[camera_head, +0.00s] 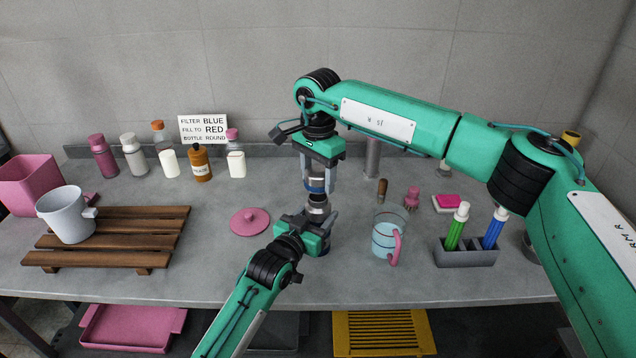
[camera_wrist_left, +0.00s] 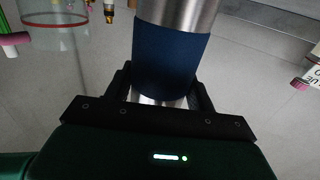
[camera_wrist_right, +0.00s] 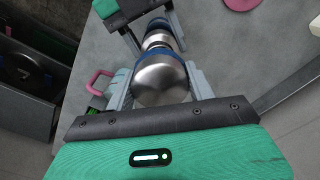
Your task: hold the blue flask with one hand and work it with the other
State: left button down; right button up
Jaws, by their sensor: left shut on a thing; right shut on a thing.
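The blue flask (camera_head: 317,204) stands upright at the middle of the counter, with steel parts and blue bands. My left gripper (camera_head: 324,226) comes in low from the side and is shut around its body. The blue body (camera_wrist_left: 172,58) fills the space between the fingers in the left wrist view. My right gripper (camera_head: 318,182) points down from above and is shut on the flask's rounded steel top (camera_wrist_right: 161,80). The fingers hide parts of the flask. I cannot tell whether its base touches the counter.
A pink lid (camera_head: 249,222) lies to the left, near a wooden rack (camera_head: 128,255) with a white jug (camera_head: 66,214).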

pick_arm(q)
jog(key=shift+c, duration=2.1)
grip_release()
